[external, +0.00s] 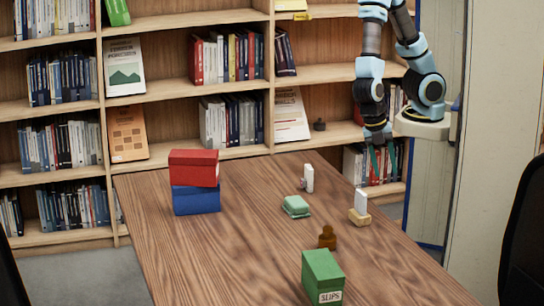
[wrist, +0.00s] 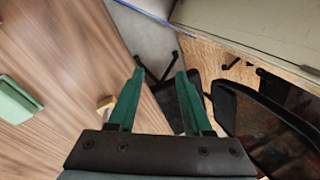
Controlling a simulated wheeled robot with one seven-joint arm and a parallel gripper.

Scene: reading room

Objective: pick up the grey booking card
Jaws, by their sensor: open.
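A pale grey-white card (external: 361,202) stands upright in a small wooden holder (external: 360,217) near the table's right edge. A second pale upright piece (external: 308,178) stands farther back; I cannot tell for sure which of the two is the grey booking card. My gripper (external: 383,168) is open and empty, with teal fingers pointing down, above and behind the holder near the table's back right edge. In the wrist view, my gripper (wrist: 159,74) is over the floor beside the table. The wooden holder (wrist: 105,104) shows left of the fingers, and its card is hard to make out.
A green lidded box or dish (external: 296,206) lies mid-table, also at left in the wrist view (wrist: 14,102). A brown bottle-like object (external: 327,238) and green slips box (external: 323,277) stand in front. Red (external: 193,168) and blue (external: 196,199) boxes are stacked left. Bookshelves stand behind.

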